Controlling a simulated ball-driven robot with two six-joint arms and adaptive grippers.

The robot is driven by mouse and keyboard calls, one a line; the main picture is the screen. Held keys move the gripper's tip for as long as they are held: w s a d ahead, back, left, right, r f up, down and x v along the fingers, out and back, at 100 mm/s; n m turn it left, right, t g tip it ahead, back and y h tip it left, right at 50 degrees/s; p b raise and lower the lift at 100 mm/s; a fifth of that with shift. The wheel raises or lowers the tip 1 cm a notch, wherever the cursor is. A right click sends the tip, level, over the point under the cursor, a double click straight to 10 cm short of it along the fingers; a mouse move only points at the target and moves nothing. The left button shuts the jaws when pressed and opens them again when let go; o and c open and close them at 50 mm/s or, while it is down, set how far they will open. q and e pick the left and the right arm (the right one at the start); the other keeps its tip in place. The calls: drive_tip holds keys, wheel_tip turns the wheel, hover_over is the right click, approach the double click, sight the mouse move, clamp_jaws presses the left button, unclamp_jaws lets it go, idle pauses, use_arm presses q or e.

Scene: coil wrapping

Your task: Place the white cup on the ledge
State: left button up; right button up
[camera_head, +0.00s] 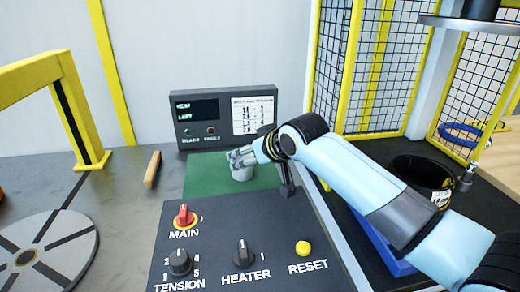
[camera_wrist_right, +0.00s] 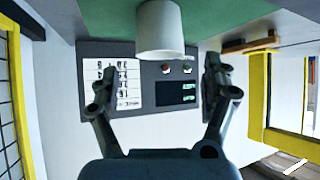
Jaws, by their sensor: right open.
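The white cup (camera_head: 242,172) stands upright on a green mat (camera_head: 203,172) in front of the display box. It also shows in the right wrist view, where the picture is upside down, as a white cylinder (camera_wrist_right: 159,30) at the top middle. My right gripper (camera_head: 240,155) is at the cup in the head view and partly covers its top. In the right wrist view its two fingers (camera_wrist_right: 158,75) are spread wide, with nothing between the tips. The cup lies beyond them. I cannot tell which surface is the ledge. My left gripper is not in view.
A display box (camera_head: 225,119) stands behind the mat. A control panel (camera_head: 245,245) with knobs lies in front. A wooden strip (camera_head: 152,169) is at the left, near a round slotted disc (camera_head: 45,250). A black bucket (camera_head: 422,178) and mesh fence stand at the right.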

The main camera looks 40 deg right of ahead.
drive_tip(key=v, duration=0.4)
drive_tip(key=shift+s+r, duration=0.2)
drive_tip(key=shift+o, duration=0.4)
drive_tip(key=shift+g, duration=0.6)
drive_tip(key=b+x, duration=0.1)
drive_tip(key=x, duration=0.3)
drive_tip(key=b+x, duration=0.1)
drive_tip(key=x, duration=0.1)
drive_tip(key=shift+w+r+b, duration=0.25)
drive_tip(key=shift+r+b, duration=0.05)
drive_tip(key=shift+r, duration=0.05)
drive_tip(key=x, duration=0.6)
drive_tip(key=shift+a+f, duration=0.1)
drive_tip(key=shift+f, duration=0.2)
drive_tip(key=shift+s, duration=0.15)
drive_tip(key=c, duration=1.2)
drive_tip(key=shift+c, duration=0.3)
drive_tip(key=shift+r, duration=0.1)
